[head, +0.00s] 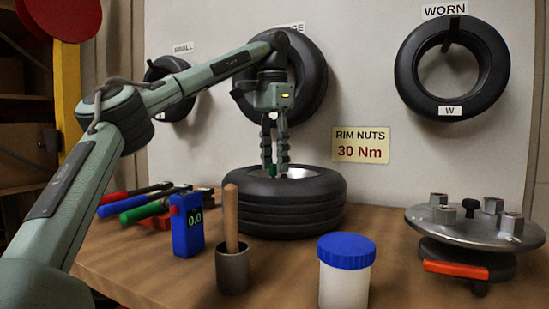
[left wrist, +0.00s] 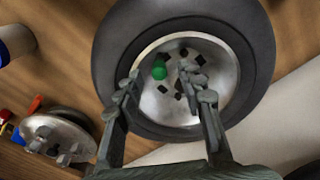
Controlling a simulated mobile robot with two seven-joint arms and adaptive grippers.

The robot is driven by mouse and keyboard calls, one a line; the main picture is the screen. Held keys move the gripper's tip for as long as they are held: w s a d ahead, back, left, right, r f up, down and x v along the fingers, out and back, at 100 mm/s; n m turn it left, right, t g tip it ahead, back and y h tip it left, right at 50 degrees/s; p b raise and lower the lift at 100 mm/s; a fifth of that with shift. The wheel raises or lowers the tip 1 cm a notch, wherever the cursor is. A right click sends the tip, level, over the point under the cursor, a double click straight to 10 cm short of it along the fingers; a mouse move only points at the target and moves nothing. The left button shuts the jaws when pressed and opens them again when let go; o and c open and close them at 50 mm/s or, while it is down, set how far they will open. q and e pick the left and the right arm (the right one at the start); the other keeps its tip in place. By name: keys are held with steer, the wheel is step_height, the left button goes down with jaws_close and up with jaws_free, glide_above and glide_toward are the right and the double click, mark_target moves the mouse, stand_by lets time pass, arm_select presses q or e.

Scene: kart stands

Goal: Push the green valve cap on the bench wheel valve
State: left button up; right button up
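The bench wheel (head: 290,205), a black tyre with a silver rim, lies flat on the bench. The green valve cap (left wrist: 159,70) stands inside its rim in the left wrist view; a bit of it (head: 272,172) shows in the head view. My left gripper (head: 275,166) points down over the rim. Its two fingers are apart and empty, with the cap seen between the fingertips (left wrist: 160,77) in the left wrist view. Gaps show on both sides of the cap; I cannot tell the height between fingertips and cap. My right gripper is out of view.
A grey cup with a wooden handle (head: 231,215), a blue gauge (head: 187,226) and a blue-lidded jar (head: 346,255) stand before the wheel. A metal hub (head: 465,225) stands at right. Tyres hang on the wall behind, one marked worn (head: 408,75). Tools (head: 140,208) lie at left.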

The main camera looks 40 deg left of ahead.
arm_select(q)
steer(key=shift+s+r, duration=0.1)
steer(key=shift+r, duration=3.7)
